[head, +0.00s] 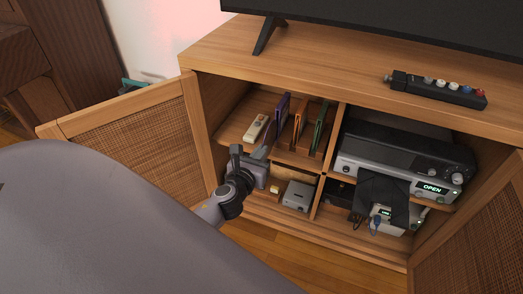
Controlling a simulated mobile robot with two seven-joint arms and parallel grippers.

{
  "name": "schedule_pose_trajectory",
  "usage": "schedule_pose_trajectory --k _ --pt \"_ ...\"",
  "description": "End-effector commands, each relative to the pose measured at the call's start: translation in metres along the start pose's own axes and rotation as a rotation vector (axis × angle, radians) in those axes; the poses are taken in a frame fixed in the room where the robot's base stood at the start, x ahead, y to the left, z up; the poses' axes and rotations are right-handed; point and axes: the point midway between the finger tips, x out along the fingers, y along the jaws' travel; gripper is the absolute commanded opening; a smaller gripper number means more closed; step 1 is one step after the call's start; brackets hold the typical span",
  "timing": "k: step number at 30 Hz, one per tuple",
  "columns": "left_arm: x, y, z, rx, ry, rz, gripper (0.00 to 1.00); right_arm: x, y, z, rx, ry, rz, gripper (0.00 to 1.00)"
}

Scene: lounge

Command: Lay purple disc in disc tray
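A thin purple disc case or disc (282,116) stands upright on the upper left shelf, beside an orange one (299,118) and a green one (320,125). My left gripper (249,152) is in front of that shelf, just below and left of the purple item. Its fingers look apart with nothing between them. A player (405,160) in the right bay shows the word OPEN. A dark flat piece (383,195) juts out below its front; I cannot tell whether it is the disc tray. My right gripper is not in view.
The wooden cabinet's left door (130,135) and right door (480,230) stand open. A pale remote-like object (256,128) lies on the upper shelf. A grey box (298,195) is below.

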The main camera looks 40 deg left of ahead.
Motion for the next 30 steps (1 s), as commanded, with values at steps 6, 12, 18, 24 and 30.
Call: schedule_pose_trajectory --k 6,12,18,24,30 --pt "-0.007 0.000 -0.001 0.001 0.000 0.000 0.00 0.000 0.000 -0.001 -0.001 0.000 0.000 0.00" --pt "-0.013 0.000 -0.002 0.001 0.000 0.000 0.00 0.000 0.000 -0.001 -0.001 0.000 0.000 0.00" --pt "-0.019 0.000 -0.003 0.000 0.000 0.000 0.00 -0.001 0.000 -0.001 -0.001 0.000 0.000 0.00" --pt "-0.024 0.000 -0.004 0.000 0.000 0.000 0.00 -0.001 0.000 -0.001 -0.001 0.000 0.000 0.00" --pt "-0.024 0.000 -0.003 0.000 0.000 0.000 0.00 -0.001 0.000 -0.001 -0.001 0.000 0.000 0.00"
